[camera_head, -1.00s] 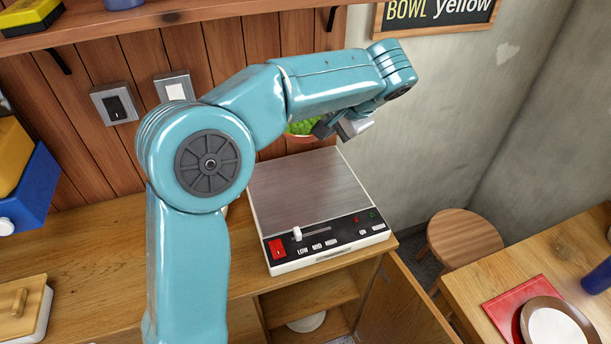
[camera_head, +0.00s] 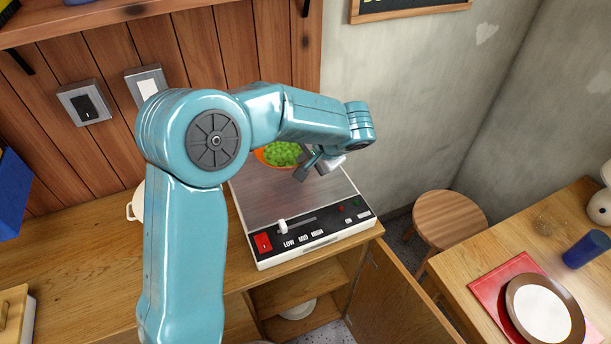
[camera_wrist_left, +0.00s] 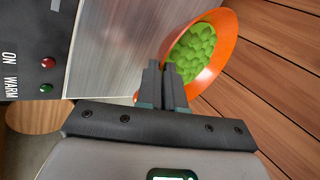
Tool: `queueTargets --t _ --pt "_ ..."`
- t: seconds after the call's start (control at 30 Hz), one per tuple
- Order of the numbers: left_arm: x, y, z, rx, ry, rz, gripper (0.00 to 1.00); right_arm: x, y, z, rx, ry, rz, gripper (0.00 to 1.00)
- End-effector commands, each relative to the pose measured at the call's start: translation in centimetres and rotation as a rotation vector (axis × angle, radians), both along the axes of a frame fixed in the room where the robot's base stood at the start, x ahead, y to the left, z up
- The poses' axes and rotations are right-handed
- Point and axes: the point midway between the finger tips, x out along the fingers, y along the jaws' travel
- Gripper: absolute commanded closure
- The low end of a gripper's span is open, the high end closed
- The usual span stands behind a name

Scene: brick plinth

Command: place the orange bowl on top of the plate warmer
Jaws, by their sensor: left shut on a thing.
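The orange bowl (camera_head: 262,156) holds green round pieces and is at the rear of the plate warmer (camera_head: 290,197), partly behind my arm. My left gripper (camera_head: 307,163) is shut on the bowl's rim at its right side. In the left wrist view the fingers (camera_wrist_left: 162,78) pinch the near rim of the bowl (camera_wrist_left: 226,42), beside the warmer's metal top (camera_wrist_left: 115,50). I cannot tell whether the bowl's base touches that top. The warmer has a red switch, a slider and small lights at its front. My right gripper is not in view.
The warmer stands on a wooden counter (camera_head: 90,265). A white pot (camera_head: 135,207) is partly behind my arm. An open cabinet door (camera_head: 396,295) hangs below. A stool (camera_head: 450,217) and a table with a plate (camera_head: 542,313) and blue cup (camera_head: 586,249) are at the right.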

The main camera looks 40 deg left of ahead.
Motion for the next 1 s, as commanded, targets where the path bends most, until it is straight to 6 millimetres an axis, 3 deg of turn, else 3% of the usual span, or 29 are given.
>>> queueTargets --t 0.47,0.9,0.93,1.0 --pt "0.2 0.2 -5.9 0.002 0.001 0.001 1.00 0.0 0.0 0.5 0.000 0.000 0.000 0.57" --pt "0.2 0.2 -6.7 0.002 -0.004 0.001 1.00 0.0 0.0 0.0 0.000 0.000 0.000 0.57" --pt "0.2 0.2 -6.6 0.000 -0.002 0.001 0.83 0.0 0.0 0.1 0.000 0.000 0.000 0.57" --pt "0.2 0.2 -6.6 0.000 -0.002 0.001 0.68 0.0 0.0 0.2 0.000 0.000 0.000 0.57"
